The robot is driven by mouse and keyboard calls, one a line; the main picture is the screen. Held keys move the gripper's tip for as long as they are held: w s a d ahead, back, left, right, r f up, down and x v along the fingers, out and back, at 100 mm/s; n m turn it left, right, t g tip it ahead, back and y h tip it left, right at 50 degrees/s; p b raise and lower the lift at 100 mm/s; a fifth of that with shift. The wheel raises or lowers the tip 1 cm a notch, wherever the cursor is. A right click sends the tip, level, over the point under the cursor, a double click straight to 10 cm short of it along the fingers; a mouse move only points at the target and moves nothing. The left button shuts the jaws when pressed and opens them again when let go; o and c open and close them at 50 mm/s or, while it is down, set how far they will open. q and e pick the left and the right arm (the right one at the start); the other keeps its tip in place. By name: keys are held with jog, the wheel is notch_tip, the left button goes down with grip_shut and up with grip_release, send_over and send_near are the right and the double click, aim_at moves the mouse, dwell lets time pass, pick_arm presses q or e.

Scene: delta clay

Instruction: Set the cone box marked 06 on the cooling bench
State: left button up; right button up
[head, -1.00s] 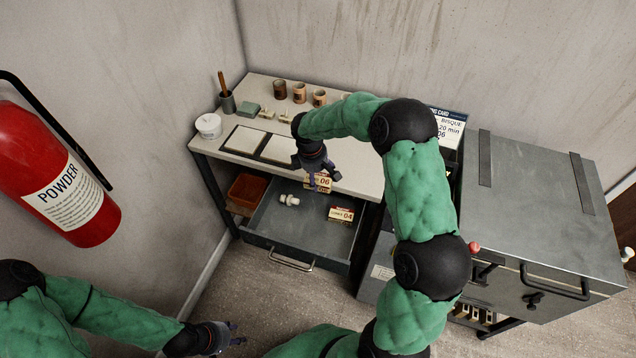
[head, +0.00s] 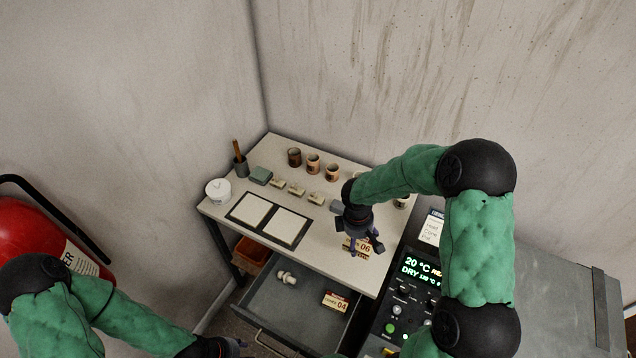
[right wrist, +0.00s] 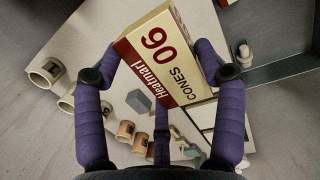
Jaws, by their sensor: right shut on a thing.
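The cone box marked 06 (head: 363,247), cream and dark red, is in my right gripper (head: 360,240). In the right wrist view the box (right wrist: 158,58) sits between the two purple fingers of that gripper (right wrist: 160,70), its 06 label showing. It is over the front right part of the pale-topped bench (head: 330,255); I cannot tell whether it touches the top. My left gripper (head: 222,346) is at the bottom edge of the head view, partly cut off, away from the bench, and its fingers are unclear.
The open drawer (head: 270,312) below the bench top holds a box marked 04 (head: 336,301) and a white piece (head: 287,278). Cups (head: 313,163), small blocks (head: 297,188) and two white tiles (head: 286,224) occupy the top. A lit control panel (head: 407,290) stands right.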

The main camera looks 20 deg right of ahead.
jog(key=shift+w+d, duration=0.15)
jog(key=shift+d, duration=0.3)
jog(key=w+d+f, duration=0.3)
jog(key=w+d, duration=0.2)
jog(key=shift+w+d+f, duration=0.25)
jog(key=shift+w+f, duration=0.05)
jog(key=shift+w, duration=0.05)
jog(key=w+d+f, duration=0.2)
jog(key=f, duration=0.1)
jog(key=w+d+f, duration=0.1)
jog(key=f, duration=0.1)
jog(key=shift+w, duration=0.15)
jog(key=shift+w+d+f, duration=0.25)
jog(key=shift+d+f, duration=0.1)
jog(key=shift+f, duration=1.6)
jog(key=shift+b, duration=0.3)
jog(key=shift+f, duration=0.2)
jog(key=o, duration=1.2)
